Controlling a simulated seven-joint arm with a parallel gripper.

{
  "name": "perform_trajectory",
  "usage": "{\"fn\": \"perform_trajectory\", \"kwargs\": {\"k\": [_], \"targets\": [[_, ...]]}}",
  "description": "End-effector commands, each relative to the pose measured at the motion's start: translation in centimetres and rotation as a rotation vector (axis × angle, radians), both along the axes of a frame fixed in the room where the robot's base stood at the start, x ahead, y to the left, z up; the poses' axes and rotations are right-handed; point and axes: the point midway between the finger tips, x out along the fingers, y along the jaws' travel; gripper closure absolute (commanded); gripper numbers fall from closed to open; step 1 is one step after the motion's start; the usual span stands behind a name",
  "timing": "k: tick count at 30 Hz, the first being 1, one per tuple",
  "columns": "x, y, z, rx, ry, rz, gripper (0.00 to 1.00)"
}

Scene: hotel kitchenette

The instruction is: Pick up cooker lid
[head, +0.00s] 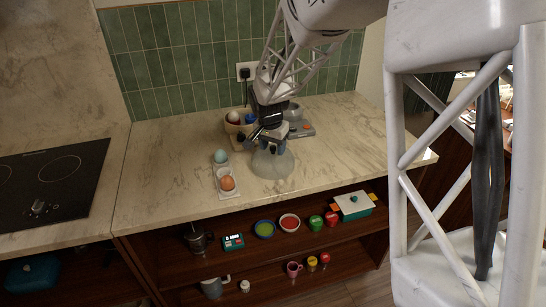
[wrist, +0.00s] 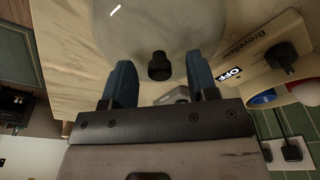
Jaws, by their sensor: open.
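The cooker lid (head: 272,164) is a clear, dome-shaped cover resting on the marble counter. In the wrist view the lid (wrist: 150,25) fills the top middle, with its dark knob (wrist: 160,67) facing my gripper. My gripper (head: 268,143) is over the lid, pointing down. In the wrist view its two blue fingers (wrist: 160,75) stand apart, with the knob seen between them. I cannot tell whether a finger touches the knob.
A white egg holder (head: 226,193) with an orange egg and a pale blue egg is close left of the lid. A grey scale (head: 305,130) with a bowl is behind right. A black cooktop (head: 50,180) is far left. The counter right of the lid is clear.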

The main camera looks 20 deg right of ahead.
Motion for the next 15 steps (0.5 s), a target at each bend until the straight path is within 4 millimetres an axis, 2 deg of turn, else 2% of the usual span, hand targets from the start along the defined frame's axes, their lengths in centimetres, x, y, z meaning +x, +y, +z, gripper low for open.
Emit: {"fn": "perform_trajectory", "kwargs": {"k": [10,15], "targets": [[-0.01,-0.01,0.01,0.000,0.000,0.000,0.47],[-0.01,-0.01,0.01,0.000,0.000,0.000,0.71]]}}
